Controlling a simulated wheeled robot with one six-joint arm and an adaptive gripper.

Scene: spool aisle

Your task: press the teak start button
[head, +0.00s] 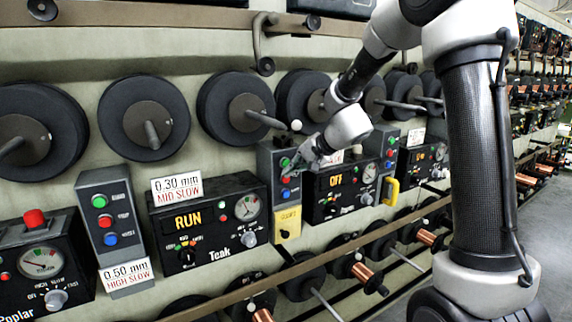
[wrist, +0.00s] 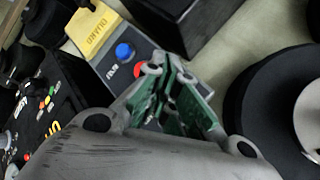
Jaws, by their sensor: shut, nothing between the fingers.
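The Teak panel (head: 210,222) is black and its orange display (head: 188,220) reads RUN. To its right stands a grey button box (head: 268,170) with a green button (head: 284,162), a red button (head: 286,180) and a blue button (head: 286,194). My gripper (head: 298,160) is shut and empty, its tips close to the green button. In the wrist view, my gripper (wrist: 172,85) covers the green button's place, with the red button (wrist: 143,70) and blue button (wrist: 124,51) beyond. Whether the tips touch the button cannot be told.
A yellow guard tag (head: 288,222) hangs below the box. Another button box (head: 108,215) stands left of the Teak panel. Black spools (head: 143,118) line the wall above.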

